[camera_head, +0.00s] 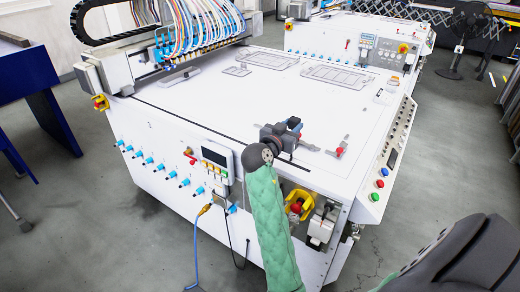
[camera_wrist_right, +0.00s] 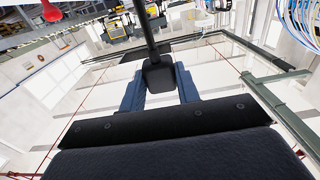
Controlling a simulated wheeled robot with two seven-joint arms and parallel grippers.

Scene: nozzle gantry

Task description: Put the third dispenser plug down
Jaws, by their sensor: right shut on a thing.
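My right gripper (camera_head: 288,130) is over the near part of the white machine's top in the head view. In the right wrist view its two blue fingers (camera_wrist_right: 159,88) are shut on a dark block with a thin rod, the dispenser plug (camera_wrist_right: 158,74). The plug is hard to make out in the head view, where the gripper hides it. I cannot tell whether it touches the surface. My left gripper is not in view.
The white machine top (camera_head: 240,105) is mostly clear. A small grey and red fitting (camera_head: 338,151) stands right of the gripper. The gantry (camera_head: 170,60) with hoses stands at the back left. Several blue connectors (camera_head: 160,167) line the front side. A control panel (camera_head: 215,155) hangs there.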

